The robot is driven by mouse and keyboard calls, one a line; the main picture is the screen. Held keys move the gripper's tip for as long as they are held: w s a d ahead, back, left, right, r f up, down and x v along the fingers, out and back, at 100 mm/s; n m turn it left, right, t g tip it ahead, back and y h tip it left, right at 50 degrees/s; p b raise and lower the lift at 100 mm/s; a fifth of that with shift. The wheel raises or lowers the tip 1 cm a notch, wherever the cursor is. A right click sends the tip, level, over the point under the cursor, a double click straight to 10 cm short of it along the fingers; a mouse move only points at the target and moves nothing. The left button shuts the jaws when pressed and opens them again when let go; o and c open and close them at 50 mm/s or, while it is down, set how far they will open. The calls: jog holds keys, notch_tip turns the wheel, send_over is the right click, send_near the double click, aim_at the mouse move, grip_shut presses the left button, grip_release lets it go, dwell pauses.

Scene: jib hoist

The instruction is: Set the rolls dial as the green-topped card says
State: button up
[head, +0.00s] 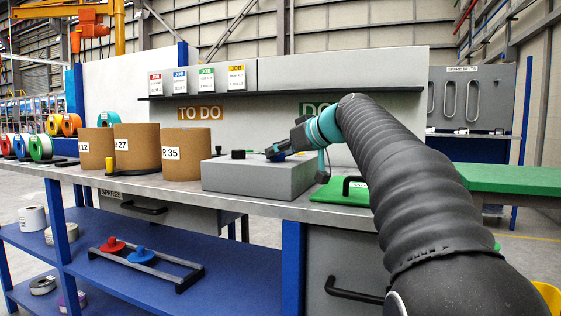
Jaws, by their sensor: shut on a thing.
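The green-topped card (206,78) stands on the black ledge above the TO DO sign; its small print is too small to read. A grey box (258,178) sits on the bench. A black round knob (238,154) is on its top at the left. My gripper (277,152) is low over the top of the box, right of that knob. It is shut on a small dark blue thing that looks like a second knob, mostly hidden by the fingers. I cannot read any dial marks or pointer.
Red-, blue- and yellow-topped cards (237,76) flank the green one. Brown rolls (182,154) stand left of the box, with coloured reels further left. A green board with a black handle (345,190) lies right of the box, under my arm.

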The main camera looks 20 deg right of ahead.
jog(key=shift+a+m+t+h, duration=0.1)
jog(key=shift+m+t+h, duration=0.3)
jog(key=shift+m+h, duration=0.45)
jog(key=o, duration=1.2)
jog(key=shift+c, duration=0.2)
jog(key=v, duration=1.2)
jog(key=shift+s+a+f, duration=0.1)
jog(key=shift+a, duration=0.05)
